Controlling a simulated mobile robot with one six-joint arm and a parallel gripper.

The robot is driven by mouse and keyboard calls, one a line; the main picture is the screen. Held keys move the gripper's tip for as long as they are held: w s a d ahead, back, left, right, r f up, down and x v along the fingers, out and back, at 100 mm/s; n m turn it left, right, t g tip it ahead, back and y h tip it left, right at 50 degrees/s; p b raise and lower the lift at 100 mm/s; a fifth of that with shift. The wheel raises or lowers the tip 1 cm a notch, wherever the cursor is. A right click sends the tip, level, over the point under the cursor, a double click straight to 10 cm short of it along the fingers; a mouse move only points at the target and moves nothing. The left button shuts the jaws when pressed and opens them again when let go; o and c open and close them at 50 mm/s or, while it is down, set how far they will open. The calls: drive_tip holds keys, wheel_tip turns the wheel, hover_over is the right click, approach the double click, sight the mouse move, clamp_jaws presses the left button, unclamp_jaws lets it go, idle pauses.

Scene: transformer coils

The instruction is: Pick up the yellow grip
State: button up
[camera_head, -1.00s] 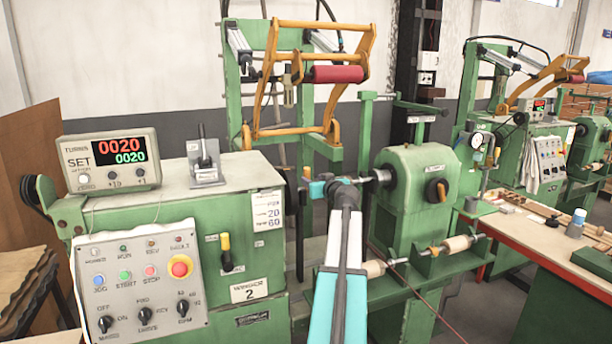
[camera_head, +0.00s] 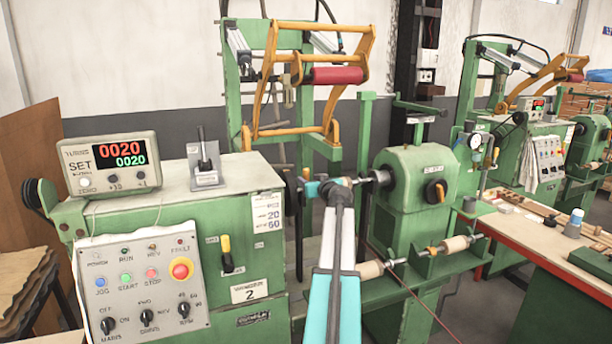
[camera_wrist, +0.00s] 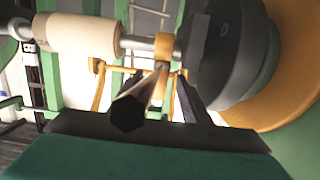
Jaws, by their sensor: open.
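A yellow-topped handle with a black lower part (camera_head: 225,243) stands upright on the front of the green cabinet, left of my arm in the head view. It is the clearest yellow grip I see, and nothing holds it. My gripper is at the end of my white and turquoise arm, near the spindle right of the cabinet; its fingers cannot be made out in the head view. In the wrist view my gripper (camera_wrist: 168,85) is open, its dark fingers partly in shadow.
The wrist view shows a pale wooden roller (camera_wrist: 80,35) on a shaft and a dark disc (camera_wrist: 225,50) close by. The yellow frame with a red roller (camera_head: 334,76) rises above my arm. The green spindle housing (camera_head: 415,200) stands right; a workbench (camera_head: 525,238) lies farther right.

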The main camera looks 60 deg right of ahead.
drive_tip(key=shift+w+d+f, duration=0.1)
drive_tip(key=shift+w+d, duration=0.1)
drive_tip(key=shift+w, duration=0.15)
idle(0.3)
clamp_jaws()
